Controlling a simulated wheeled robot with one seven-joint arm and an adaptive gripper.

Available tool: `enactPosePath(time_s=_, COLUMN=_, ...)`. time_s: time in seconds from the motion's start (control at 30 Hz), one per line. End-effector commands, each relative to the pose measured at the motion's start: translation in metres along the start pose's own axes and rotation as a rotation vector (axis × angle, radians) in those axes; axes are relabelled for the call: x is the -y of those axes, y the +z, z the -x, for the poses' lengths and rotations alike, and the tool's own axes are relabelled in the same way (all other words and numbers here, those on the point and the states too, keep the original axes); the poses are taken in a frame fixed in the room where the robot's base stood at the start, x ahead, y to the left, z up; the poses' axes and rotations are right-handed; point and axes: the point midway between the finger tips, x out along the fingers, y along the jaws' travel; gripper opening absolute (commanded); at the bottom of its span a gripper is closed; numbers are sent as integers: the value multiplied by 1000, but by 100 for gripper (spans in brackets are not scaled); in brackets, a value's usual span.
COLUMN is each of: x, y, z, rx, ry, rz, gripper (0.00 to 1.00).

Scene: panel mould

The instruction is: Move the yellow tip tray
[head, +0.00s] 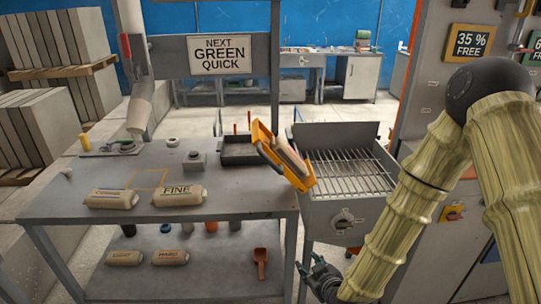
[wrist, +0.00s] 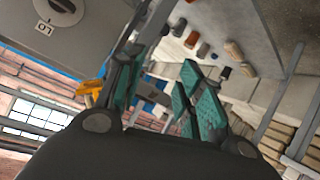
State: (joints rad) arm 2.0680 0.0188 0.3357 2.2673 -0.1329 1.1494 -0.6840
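The yellow tip tray (head: 264,140) is in the head view, between the grey bench and the wire-rack box. It is tilted, with its right end lower, and holds a pale slab (head: 290,156). I cannot tell what supports it. A small yellow-orange piece shows at the left in the wrist view (wrist: 90,88); I cannot tell if it is the tray. My gripper (head: 316,272) is low in front of the bench, below and apart from the tray. In the wrist view its teal finger pads (wrist: 165,92) stand apart with nothing between them.
The wire-rack box (head: 341,216) with a front knob stands right of the grey bench (head: 110,170). Bags, including one marked FINE (head: 178,196), lie on the bench. Its lower shelf (head: 205,270) holds more bags and a red-brown scoop (head: 260,262). A panel cabinet (head: 455,214) is at the right.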

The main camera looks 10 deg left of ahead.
Motion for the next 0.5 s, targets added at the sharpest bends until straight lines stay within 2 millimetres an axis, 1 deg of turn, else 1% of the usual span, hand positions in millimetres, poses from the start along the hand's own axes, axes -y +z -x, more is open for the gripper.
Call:
enactPosePath(time_s=0.03, x=-8, y=-50, z=0, rx=-82, ry=22, rz=54, gripper=37)
enactPosePath(time_s=0.07, x=-11, y=-75, z=-1, rx=-128, ry=36, rz=89, gripper=37)
enactPosePath(time_s=0.1, x=-15, y=-107, z=-1, rx=-188, ry=56, rz=134, gripper=37)
enactPosePath(time_s=0.17, x=-20, y=-151, z=2, rx=-268, ry=88, rz=194, gripper=37)
enactPosePath(time_s=0.2, x=-22, y=-177, z=4, rx=-315, ry=109, rz=229, gripper=37)
enactPosePath(time_s=0.3, x=-26, y=-228, z=11, rx=-408, ry=155, rz=298, gripper=37)
enactPosePath(time_s=0.33, x=-27, y=-239, z=13, rx=-428, ry=166, rz=312, gripper=37)
enactPosePath(time_s=0.4, x=-28, y=-258, z=17, rx=-462, ry=186, rz=337, gripper=37)
enactPosePath(time_s=0.5, x=-29, y=-271, z=19, rx=-485, ry=201, rz=355, gripper=37)
